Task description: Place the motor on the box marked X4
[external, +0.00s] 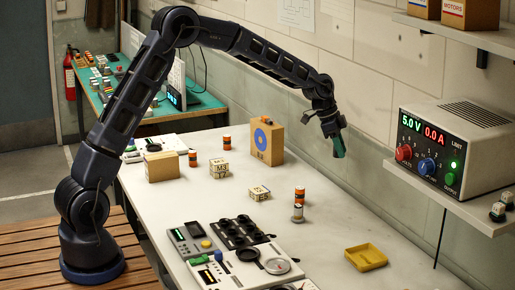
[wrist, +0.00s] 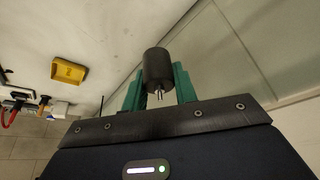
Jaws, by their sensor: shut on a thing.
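My gripper (external: 338,148) is raised above the far right part of the bench, near the wall. In the wrist view its green fingers (wrist: 157,88) are shut on the motor (wrist: 157,65), a dark cylinder with a thin metal shaft facing the camera. In the external view I cannot make out the motor clearly. Two small pale boxes with dark markings stand on the bench: one further back (external: 219,169) and one nearer the middle (external: 260,192). Their markings are too small to read surely, so I cannot tell which is X4. My gripper is well apart from both.
A cardboard box with a blue disc (external: 267,154) stands near the wall. An orange-capped cylinder (external: 299,195) stands right of the small boxes. A yellow tray (external: 366,257) lies front right. A power supply (external: 455,148) sits on a shelf. Trays and instruments (external: 240,240) fill the front.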

